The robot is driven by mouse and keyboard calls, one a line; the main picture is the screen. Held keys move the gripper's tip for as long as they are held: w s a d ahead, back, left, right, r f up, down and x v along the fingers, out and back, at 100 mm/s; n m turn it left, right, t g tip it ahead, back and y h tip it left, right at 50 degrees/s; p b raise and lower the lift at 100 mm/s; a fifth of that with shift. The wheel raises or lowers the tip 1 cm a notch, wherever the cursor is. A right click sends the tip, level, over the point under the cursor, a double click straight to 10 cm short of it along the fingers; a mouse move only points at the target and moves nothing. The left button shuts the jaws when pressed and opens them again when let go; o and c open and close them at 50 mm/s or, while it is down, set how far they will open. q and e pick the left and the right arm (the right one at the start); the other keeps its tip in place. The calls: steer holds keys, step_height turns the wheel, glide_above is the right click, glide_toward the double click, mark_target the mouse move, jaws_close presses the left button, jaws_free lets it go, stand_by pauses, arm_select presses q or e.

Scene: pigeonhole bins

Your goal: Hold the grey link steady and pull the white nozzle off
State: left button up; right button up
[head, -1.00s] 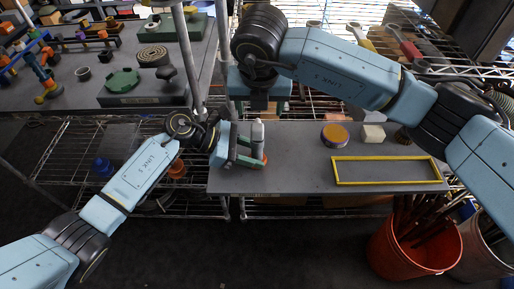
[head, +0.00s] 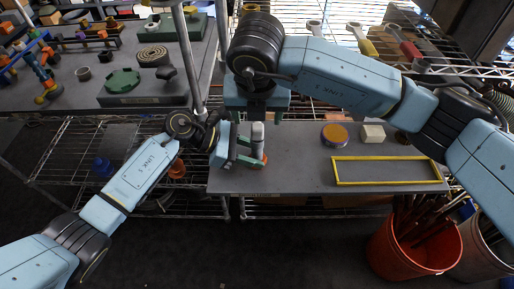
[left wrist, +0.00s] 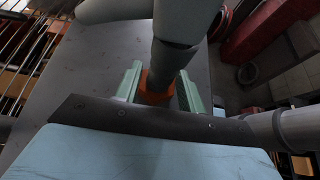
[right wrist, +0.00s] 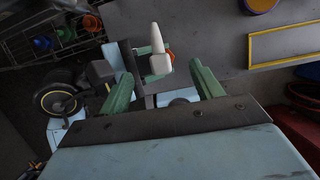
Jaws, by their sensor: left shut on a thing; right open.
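My left gripper (head: 247,151) is at the left end of the grey shelf, shut around the lower part of a small upright assembly. In the left wrist view, the grey link (left wrist: 168,62) rises between its fingers, with an orange part (left wrist: 152,92) low between them. The white nozzle (right wrist: 157,42) shows as a pale, tapered piece in the right wrist view; its seam with the link is unclear. My right gripper (right wrist: 163,86) is open and empty, its fingers apart just short of the assembly.
A yellow rectangular frame (head: 388,157) lies on the shelf's right part. A purple-and-orange round piece (head: 334,135) and a cream block (head: 373,133) stand behind it. A red bucket (head: 415,245) stands below right. The shelf between assembly and frame is clear.

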mark_target(257, 129)
steer(key=shift+f, duration=0.2)
steer(key=shift+f, duration=1.5)
jaws_close()
steer(key=shift+r, duration=0.75)
steer(key=shift+r, duration=1.9)
